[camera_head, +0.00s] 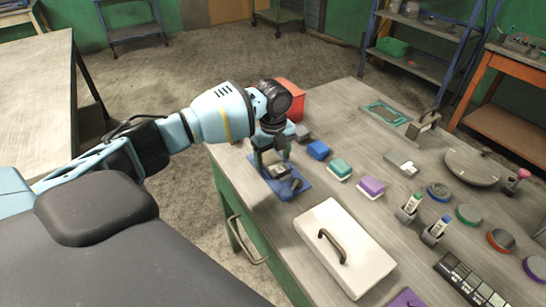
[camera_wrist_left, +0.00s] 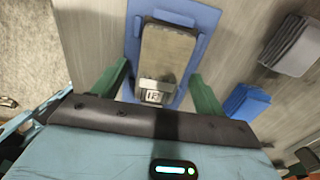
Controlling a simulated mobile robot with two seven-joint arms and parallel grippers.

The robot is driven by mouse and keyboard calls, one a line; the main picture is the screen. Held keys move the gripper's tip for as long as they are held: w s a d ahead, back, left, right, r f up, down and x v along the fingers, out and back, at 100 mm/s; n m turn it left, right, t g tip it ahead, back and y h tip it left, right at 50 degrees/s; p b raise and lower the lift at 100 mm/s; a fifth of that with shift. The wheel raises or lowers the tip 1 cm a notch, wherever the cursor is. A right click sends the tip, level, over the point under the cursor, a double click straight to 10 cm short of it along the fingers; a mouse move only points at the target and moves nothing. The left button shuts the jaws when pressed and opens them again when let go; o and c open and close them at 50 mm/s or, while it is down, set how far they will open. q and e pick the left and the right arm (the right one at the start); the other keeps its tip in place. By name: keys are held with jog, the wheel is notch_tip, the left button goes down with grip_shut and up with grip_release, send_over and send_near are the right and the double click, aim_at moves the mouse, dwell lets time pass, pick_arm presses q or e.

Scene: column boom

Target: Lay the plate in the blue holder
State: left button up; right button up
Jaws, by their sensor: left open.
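The plate (camera_wrist_left: 167,52) is a grey-brown metal slab with a small numbered tag at its near end. It lies flat within the outline of the blue holder (camera_wrist_left: 204,22); I cannot tell how deep it sits. In the head view the holder (camera_head: 297,189) is near the table's left edge, with the plate (camera_head: 281,171) on it, partly hidden by my gripper. My left gripper (camera_head: 271,158) is open above them. In the left wrist view its green fingers (camera_wrist_left: 160,82) stand apart on both sides of the plate, with gaps visible. My right gripper is not in view.
A red box (camera_head: 291,101) stands behind my left gripper. A blue block (camera_head: 318,150), a green block (camera_head: 341,168) and a purple block (camera_head: 371,186) lie to the right. A white lidded box (camera_head: 345,250) with a handle is in front. Several pucks fill the right side.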

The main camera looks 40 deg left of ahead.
aim_at(273, 162)
pick_arm(q)
notch_tip(273, 162, up, 12)
jog(key=shift+p, duration=0.3)
jog(key=shift+c, duration=0.4)
dwell(0.9)
